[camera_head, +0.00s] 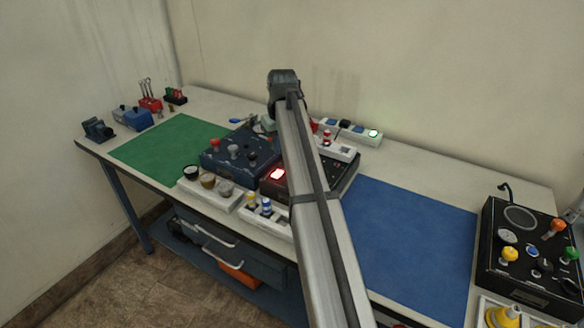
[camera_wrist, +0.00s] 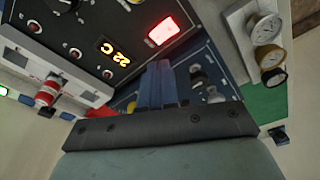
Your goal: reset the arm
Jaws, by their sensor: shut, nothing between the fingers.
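My arm reaches up across the middle of the head view, and its far joint stands above the bench. My gripper (camera_wrist: 157,82) shows in the wrist view as two blue-grey fingers pressed together, shut and empty. In that view it hangs over a dark blue panel with knobs (camera_wrist: 205,75), beside a black box with a lit red button (camera_wrist: 162,31) and an orange "22 C" display. I cannot tell whether the fingertips touch anything. In the head view my arm hides the gripper.
The workbench (camera_head: 420,157) carries a green mat (camera_head: 168,145), a dark blue panel (camera_head: 240,152), a white gauge block (camera_head: 209,189), a blue mat (camera_head: 410,235) and a black knob box (camera_head: 525,255). A power strip (camera_head: 350,130) lies along the back. Both mats look clear.

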